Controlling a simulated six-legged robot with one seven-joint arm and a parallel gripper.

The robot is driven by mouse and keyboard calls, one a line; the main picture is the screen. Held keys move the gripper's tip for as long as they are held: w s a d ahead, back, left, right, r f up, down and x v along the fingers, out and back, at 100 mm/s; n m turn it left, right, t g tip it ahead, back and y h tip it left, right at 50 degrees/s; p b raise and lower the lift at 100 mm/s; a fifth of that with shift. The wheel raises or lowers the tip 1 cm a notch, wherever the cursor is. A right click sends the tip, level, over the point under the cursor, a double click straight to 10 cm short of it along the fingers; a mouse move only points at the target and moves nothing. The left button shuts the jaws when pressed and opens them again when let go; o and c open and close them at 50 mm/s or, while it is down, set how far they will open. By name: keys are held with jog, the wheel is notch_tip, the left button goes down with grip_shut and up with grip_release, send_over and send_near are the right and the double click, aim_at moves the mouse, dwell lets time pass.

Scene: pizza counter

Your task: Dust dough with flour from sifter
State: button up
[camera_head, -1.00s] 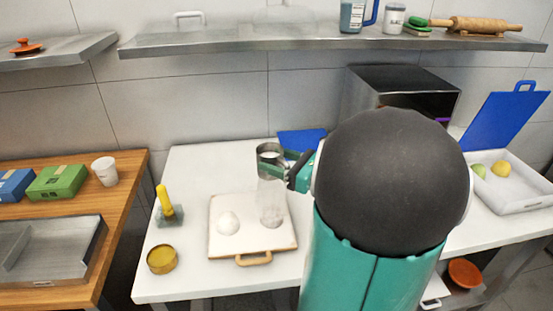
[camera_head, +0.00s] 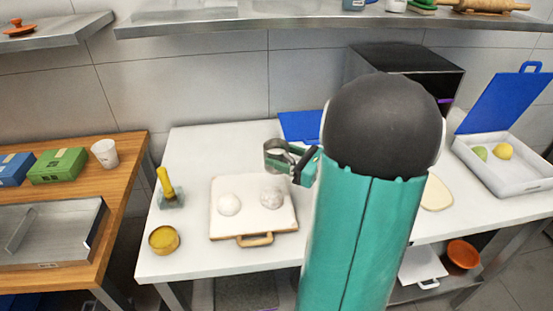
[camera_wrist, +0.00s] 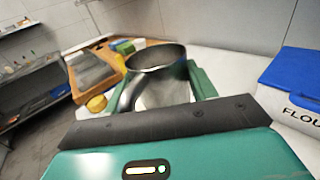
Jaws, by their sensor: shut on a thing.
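My gripper (camera_head: 300,164) is shut on the metal sifter (camera_head: 273,155), which is held above the back right part of the board. The sifter also shows in the wrist view (camera_wrist: 155,75), close up between the green fingers, with its curved handle at the left. Two pale dough balls lie on the wooden board (camera_head: 243,221): a left ball (camera_head: 229,204) and a right ball (camera_head: 271,197). The right ball looks mottled. No stream of flour shows below the sifter now.
A yellow-handled tool (camera_head: 168,189) and a yellow round tin (camera_head: 164,239) stand left of the board. A blue-lidded flour container (camera_wrist: 298,85) is at the right in the wrist view. A white tray (camera_head: 515,181) holds two round items. A steel shelf (camera_head: 200,29) hangs above.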

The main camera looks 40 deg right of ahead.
jog(key=shift+d, duration=0.1)
jog(key=shift+a, duration=0.95)
jog(key=shift+d, duration=0.1)
